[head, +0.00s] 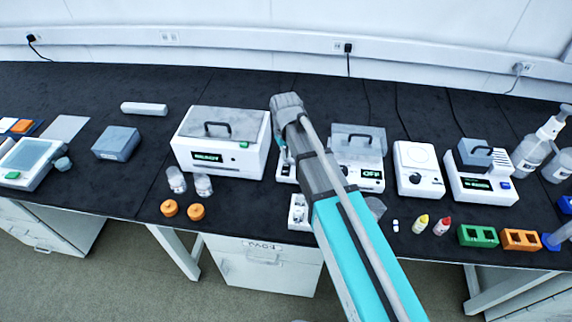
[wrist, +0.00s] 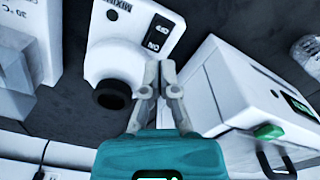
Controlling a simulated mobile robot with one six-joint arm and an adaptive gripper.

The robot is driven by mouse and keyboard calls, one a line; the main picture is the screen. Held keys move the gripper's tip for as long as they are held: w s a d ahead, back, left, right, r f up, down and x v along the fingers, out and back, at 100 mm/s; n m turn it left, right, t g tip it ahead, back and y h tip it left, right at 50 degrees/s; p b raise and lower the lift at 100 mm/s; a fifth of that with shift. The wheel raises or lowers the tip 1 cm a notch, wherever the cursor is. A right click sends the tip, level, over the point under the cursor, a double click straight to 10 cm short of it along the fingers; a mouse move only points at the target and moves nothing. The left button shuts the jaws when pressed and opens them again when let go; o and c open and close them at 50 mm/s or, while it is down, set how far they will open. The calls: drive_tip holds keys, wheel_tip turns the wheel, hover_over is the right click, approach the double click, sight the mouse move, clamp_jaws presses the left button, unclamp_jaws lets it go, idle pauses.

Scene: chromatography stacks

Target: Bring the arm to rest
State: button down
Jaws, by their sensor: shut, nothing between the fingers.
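My arm (head: 347,235) reaches from the bottom of the head view over the bench (head: 120,82), with its far joint beside the white READY box (head: 188,150). My gripper (wrist: 161,75) shows in the wrist view with its two grey fingers close together and nothing between them. In the head view it is mostly hidden by the arm. In the wrist view, a white device marked MIXING (wrist: 118,55) with a black knob and an ON/OFF switch is at upper left of the fingers. The box with the green button is at right. I cannot tell whether the fingers touch anything.
A device reading OFF (head: 368,178) stands partly behind my arm. Right of it are a white device with a black knob (head: 415,160), a lidded block device (head: 480,185) and small bottles (head: 421,223). Glass jars (head: 176,180) and orange caps (head: 169,208) lie at left. The back left bench has free room.

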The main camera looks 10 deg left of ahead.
drive_tip(key=shift+r, duration=0.15)
idle(0.5)
drive_tip(key=s+d+m, duration=0.2)
drive_tip(key=s+d, duration=0.1)
drive_tip(key=d, duration=0.7)
drive_tip(key=s+d+r+m+p, duration=0.1)
drive_tip(key=s+d+m, duration=0.1)
drive_tip(key=d, duration=0.9)
drive_tip(key=s+d+m, duration=0.2)
drive_tip(key=s+d, duration=0.1)
drive_tip(key=d, duration=0.8)
drive_tip(key=shift+s+r+m, duration=0.25)
drive_tip(key=shift+s+m, duration=0.1)
drive_tip(key=shift+m, duration=0.05)
